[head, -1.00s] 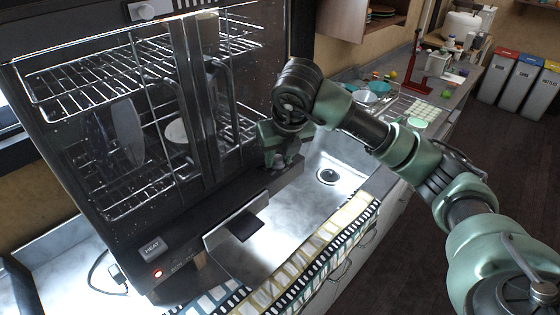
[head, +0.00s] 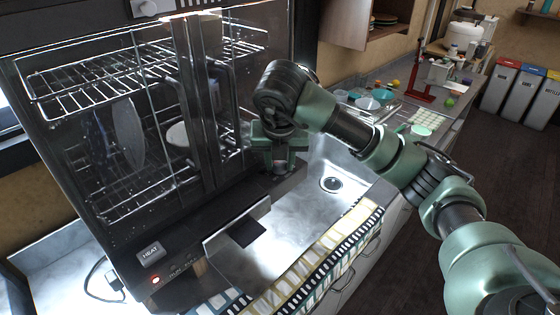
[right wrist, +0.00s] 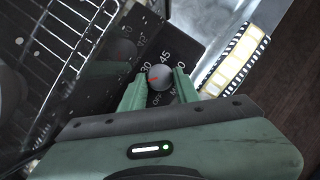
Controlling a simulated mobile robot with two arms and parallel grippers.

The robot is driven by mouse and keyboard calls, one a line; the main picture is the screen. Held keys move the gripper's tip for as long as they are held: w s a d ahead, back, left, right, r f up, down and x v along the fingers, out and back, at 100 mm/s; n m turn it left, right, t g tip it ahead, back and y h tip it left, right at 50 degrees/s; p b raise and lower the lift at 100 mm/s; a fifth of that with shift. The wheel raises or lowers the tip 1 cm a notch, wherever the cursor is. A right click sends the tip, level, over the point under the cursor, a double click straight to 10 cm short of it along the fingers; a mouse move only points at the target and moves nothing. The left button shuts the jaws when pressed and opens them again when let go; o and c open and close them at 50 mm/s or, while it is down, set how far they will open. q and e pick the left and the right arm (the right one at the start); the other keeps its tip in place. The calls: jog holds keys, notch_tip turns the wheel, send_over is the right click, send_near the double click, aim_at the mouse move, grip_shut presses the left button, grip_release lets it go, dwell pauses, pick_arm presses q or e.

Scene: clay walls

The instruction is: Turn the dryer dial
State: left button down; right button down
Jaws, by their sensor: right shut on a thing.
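The dryer (head: 110,180) is a dark cabinet with glass doors and wire racks on the left of the head view. Its dial (right wrist: 160,77) is a round grey knob with a red mark, with printed numbers such as 30 and 45 around it, in the right wrist view. My right gripper (right wrist: 160,88) has its two green fingers on either side of the dial, shut on it. In the head view my right gripper (head: 279,165) is at the right end of the dryer's lower front panel, and hides most of the dial. My left gripper is not in view.
A HEAT button (head: 151,253) and a red light (head: 156,279) are on the panel's left end. A metal sink (head: 300,225) lies below and right of the dryer. A patterned towel (head: 320,260) lies along the counter edge. Bins (head: 525,95) stand far right.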

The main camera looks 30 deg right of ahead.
jog(key=c, duration=1)
grip_release()
jog(key=shift+c, duration=0.2)
